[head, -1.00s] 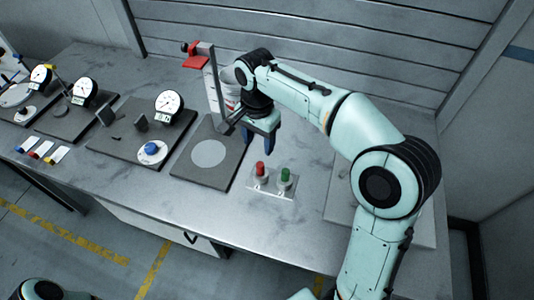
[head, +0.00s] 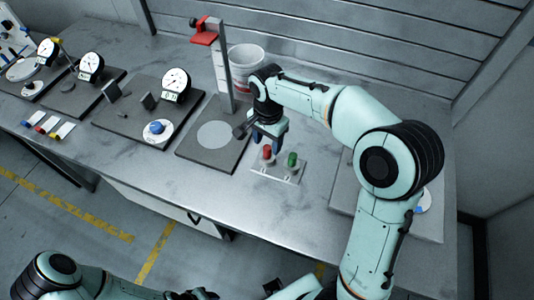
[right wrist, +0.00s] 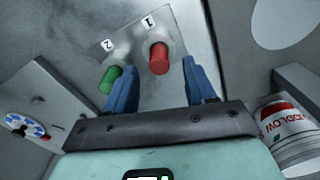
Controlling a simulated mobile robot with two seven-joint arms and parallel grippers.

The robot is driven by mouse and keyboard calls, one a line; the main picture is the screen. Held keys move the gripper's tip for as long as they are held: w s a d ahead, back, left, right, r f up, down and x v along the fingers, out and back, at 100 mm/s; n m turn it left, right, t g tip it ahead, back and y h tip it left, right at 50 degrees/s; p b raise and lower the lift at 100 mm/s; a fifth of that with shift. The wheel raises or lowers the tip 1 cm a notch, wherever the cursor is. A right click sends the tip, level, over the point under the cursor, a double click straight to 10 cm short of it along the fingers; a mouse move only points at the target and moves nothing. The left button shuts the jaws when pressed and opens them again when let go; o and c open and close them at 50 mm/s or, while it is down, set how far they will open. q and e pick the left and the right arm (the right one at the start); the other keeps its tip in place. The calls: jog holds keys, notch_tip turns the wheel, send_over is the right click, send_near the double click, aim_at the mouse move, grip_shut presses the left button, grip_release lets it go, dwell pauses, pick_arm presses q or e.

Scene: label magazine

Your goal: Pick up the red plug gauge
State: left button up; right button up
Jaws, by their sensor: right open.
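The red plug gauge (head: 268,153) stands upright in a small light plate (head: 277,173) on the bench, left of the green plug gauge (head: 292,160). My right gripper (head: 268,136) is open, just above and behind the red gauge in the head view. In the right wrist view the red gauge (right wrist: 160,59) shows between the two blue fingers (right wrist: 160,70), nearer the right one, and no contact is visible. The green gauge (right wrist: 110,79) shows by the left finger, beside label 2. My left arm shows at the bottom left; its gripper is not visible.
A grey plate with a pale disc (head: 214,135) and a post with a red top (head: 204,38) stand left of the gripper. A white bucket (head: 246,64) is behind. Dial gauges (head: 176,84) on dark bases fill the left. The bench front is clear.

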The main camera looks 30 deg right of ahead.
aim_at(267, 147)
notch_tip(267, 147, down, 4)
jog(key=shift+a+r, duration=0.1)
grip_shut()
